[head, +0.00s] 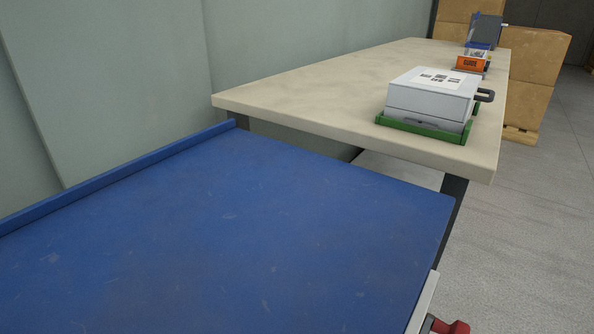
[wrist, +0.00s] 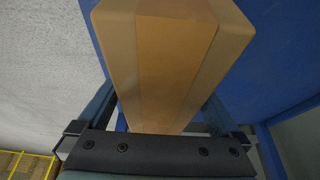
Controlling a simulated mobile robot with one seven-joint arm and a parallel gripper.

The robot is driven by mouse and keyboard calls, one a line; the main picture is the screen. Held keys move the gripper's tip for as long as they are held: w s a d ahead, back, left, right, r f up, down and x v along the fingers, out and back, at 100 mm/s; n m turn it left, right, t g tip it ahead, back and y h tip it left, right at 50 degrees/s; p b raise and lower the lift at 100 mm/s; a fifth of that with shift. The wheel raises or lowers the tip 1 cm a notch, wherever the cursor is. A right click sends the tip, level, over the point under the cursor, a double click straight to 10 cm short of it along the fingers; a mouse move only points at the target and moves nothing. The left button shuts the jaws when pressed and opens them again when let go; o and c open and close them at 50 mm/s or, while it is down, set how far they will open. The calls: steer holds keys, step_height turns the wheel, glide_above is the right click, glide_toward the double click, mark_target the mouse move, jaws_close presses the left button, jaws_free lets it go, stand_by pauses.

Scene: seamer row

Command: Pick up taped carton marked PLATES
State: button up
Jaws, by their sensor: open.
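No PLATES marking can be read on the part that shows. My gripper (wrist: 160,108) is open, with one finger on each side of the carton's near end. The carton lies between the fingers, and I cannot tell whether either finger touches it. The finger ends are partly hidden by the carton. The head view shows neither the gripper nor this carton.
A bare blue tabletop (head: 220,235) with a raised back edge fills the head view's front. Behind it, a beige bench (head: 310,95) holds a white machine (head: 430,95) on a green base and an orange device (head: 470,64). Large brown boxes (head: 535,55) are stacked beyond.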

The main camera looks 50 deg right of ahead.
jaws_close()
stand_by(0.3)
steer(key=shift+r, duration=0.1)
